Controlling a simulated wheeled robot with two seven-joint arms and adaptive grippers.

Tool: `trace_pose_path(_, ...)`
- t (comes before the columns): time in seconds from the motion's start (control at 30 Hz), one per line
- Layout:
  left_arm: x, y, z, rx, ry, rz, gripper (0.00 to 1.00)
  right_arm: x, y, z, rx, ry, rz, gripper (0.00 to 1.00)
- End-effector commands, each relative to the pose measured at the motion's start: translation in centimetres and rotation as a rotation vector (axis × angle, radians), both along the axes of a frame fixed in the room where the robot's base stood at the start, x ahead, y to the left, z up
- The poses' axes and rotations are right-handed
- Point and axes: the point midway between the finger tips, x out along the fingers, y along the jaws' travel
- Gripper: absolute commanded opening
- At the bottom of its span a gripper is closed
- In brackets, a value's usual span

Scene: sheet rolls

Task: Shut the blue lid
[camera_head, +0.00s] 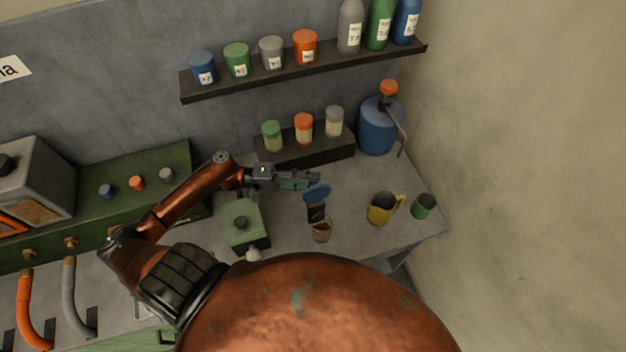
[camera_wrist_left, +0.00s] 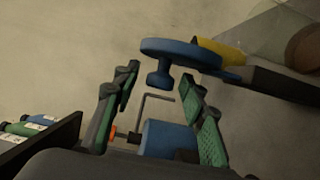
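The blue lid (camera_head: 317,192) stands raised and tilted above a dark canister (camera_head: 316,212) on the grey worktop. In the left wrist view the lid (camera_wrist_left: 180,52) is a flat disc with a blue knob, joined at the right to the dark canister (camera_wrist_left: 272,80). My left gripper (camera_head: 312,181) is beside the lid, on its left and far side. In the left wrist view its green-padded fingers (camera_wrist_left: 160,92) are apart, with the knob just beyond and between the tips; I cannot tell whether they touch it. My right gripper is not in view.
A small jar (camera_head: 321,232) stands just in front of the canister. A yellow mug (camera_head: 380,208) and a green cup (camera_head: 424,206) are to its right. A blue drum with pump (camera_head: 377,130) stands behind. A rack (camera_head: 300,153) of jars and a green box (camera_head: 243,222) flank my left arm.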

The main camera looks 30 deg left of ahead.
Motion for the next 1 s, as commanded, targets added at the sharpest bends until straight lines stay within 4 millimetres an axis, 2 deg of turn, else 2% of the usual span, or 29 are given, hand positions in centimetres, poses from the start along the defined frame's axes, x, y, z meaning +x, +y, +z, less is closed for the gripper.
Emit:
trace_pose_path(0.37, 0.29, -0.66, -0.04, 0.0, 0.0, 0.0, 0.39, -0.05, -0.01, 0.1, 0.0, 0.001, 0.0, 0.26)
trace_pose_path(0.9, 0.26, -0.65, -0.06, 0.0, 0.0, -0.001, 0.02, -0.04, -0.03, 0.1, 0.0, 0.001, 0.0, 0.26)
trace_pose_path(1.0, 0.26, -0.65, -0.06, 0.0, 0.0, -0.001, 0.0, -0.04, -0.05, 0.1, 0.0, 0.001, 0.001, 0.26)
